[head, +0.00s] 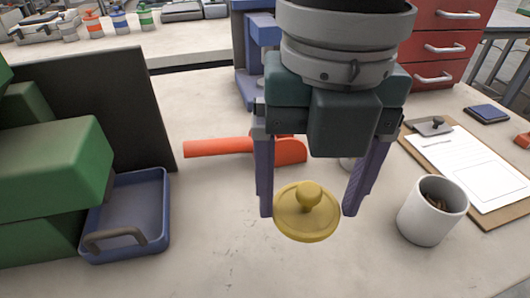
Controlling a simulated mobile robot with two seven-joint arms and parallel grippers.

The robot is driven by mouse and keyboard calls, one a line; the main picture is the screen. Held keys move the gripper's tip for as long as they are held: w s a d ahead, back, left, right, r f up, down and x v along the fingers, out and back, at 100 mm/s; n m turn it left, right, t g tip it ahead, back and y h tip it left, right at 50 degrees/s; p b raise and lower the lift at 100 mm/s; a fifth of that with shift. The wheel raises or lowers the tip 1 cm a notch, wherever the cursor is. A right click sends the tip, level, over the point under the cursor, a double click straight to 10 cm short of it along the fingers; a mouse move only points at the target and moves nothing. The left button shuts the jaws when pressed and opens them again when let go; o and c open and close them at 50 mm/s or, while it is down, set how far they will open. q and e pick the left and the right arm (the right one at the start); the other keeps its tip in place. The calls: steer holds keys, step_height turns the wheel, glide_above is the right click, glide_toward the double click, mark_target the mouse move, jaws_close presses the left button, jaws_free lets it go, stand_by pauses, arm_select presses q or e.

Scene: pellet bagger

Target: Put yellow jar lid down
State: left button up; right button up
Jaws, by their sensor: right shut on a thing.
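The yellow jar lid (289,221), a round disc with a knob on top, is between the fingertips of my right gripper (307,214) in the head view. The gripper points down and is shut on the lid, one finger at each side. The lid is about level, knob up. I cannot tell whether its underside touches the table (215,225) or hangs just above it. My left gripper is not in view.
A red-orange tool with a long handle (218,147) lies behind the gripper. A white mug (425,222) and a clipboard (510,212) are at right. A blue tray (160,215) and green machine (50,165) stand at left. The table left of the lid is clear.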

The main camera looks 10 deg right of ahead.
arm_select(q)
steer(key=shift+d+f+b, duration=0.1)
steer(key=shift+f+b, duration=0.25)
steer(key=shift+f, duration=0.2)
arm_select(e)
glide_above(297, 259)
step_height(297, 259, down, 5)
steer(key=shift+f, duration=0.15)
arm_select(q)
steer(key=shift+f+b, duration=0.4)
steer(key=shift+b, duration=0.05)
arm_select(e)
step_height(297, 259, down, 4)
steer(key=shift+r, duration=0.2)
steer(key=shift+f, duration=0.2)
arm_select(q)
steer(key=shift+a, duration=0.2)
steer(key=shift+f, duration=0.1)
arm_select(e)
steer(key=shift+f, duration=0.2)
steer(key=o, duration=1.1)
steer(key=shift+r, duration=0.15)
